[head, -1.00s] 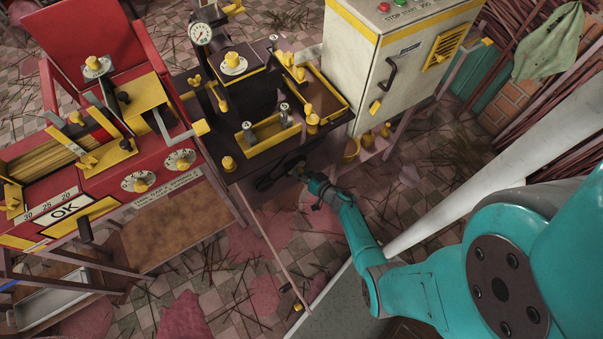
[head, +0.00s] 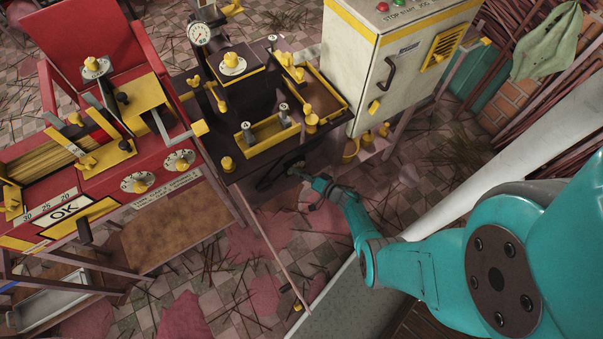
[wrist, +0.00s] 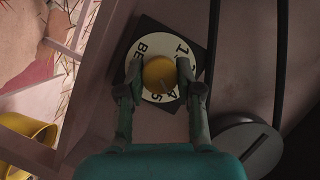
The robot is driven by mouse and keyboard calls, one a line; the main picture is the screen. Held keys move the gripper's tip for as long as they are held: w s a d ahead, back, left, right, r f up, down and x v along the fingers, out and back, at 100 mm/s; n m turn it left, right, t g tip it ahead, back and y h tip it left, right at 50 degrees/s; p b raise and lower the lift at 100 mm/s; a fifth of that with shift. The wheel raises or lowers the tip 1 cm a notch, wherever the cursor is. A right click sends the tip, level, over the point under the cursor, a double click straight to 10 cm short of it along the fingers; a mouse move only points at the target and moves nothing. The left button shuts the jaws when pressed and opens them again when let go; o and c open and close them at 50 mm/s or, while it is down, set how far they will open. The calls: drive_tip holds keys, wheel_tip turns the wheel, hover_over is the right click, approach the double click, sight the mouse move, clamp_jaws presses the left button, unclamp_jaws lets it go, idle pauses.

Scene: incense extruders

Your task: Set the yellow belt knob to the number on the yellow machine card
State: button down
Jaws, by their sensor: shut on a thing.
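The yellow belt knob (wrist: 159,74) sits at the middle of a white round dial (wrist: 137,74) on a dark square plate (wrist: 193,45). In the wrist view, the digits 1, 4 and 5 and the letters "BE" can be read around it; other marks are covered by the fingers. My gripper (wrist: 158,78) is shut on the knob, one finger on each side. A faint dark mark shows on the knob's lower part, towards the 4, but its exact setting is unclear. In the head view my gripper (head: 300,172) is at the dark machine's front. I cannot make out the yellow machine card.
The dark machine table (head: 240,165) carries yellow trays and a gauge (head: 199,34). A white cabinet (head: 350,70) stands behind right. In the wrist view, a grey disc (wrist: 245,145) is right of the dial.

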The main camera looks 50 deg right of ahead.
drive_tip(key=shift+d, duration=0.1)
drive_tip(key=c, duration=0.8)
unclamp_jaws()
drive_tip(key=shift+o, duration=0.2)
drive_tip(key=v, duration=0.7)
drive_tip(key=shift+s, duration=0.2)
drive_tip(key=shift+r, duration=0.1)
